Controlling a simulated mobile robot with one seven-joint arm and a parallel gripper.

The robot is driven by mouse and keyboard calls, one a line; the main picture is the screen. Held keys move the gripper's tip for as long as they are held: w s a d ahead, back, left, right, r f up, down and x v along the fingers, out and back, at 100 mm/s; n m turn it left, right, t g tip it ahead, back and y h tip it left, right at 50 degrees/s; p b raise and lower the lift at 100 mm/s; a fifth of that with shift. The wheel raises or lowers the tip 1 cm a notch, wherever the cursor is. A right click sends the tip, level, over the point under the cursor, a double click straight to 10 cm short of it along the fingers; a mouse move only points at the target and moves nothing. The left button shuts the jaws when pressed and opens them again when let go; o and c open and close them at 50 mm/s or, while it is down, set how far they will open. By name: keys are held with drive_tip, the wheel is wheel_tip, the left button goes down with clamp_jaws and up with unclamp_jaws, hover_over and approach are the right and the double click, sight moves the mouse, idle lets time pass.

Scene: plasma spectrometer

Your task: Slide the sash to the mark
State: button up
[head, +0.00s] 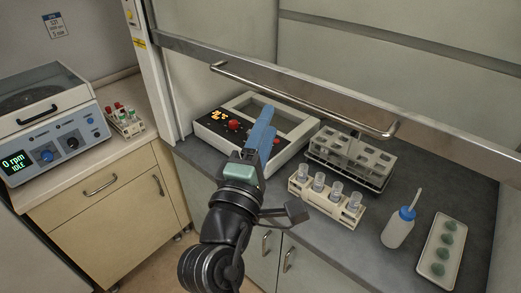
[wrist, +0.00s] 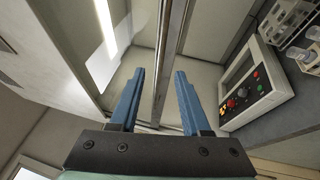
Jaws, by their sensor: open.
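The sash (head: 410,95) is a clear pane with a metal bottom rail running across the head view, partly raised above the worktop. A long metal handle (head: 300,98) is fixed along its lower edge. A small yellow label (head: 139,42) is on the hood's left post; I cannot tell whether it is the mark. My gripper (head: 267,112) is below the handle's left half, fingers pointing up and away. In the wrist view my gripper (wrist: 160,72) is open and empty, with a metal rail (wrist: 166,50) running between and beyond the blue fingers. No contact shows.
On the hood's worktop stand a control box (head: 222,128) with a red knob, a grey rack (head: 350,155), a rack of vials (head: 328,196), a wash bottle (head: 398,228) and a white tray (head: 424,268). A centrifuge (head: 50,115) and tube rack (head: 124,122) stand on the left bench.

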drive_tip(key=v, duration=0.3)
drive_tip(key=shift+s+f+b, duration=0.1)
drive_tip(key=shift+s+b, duration=0.2)
drive_tip(key=shift+b, duration=0.05)
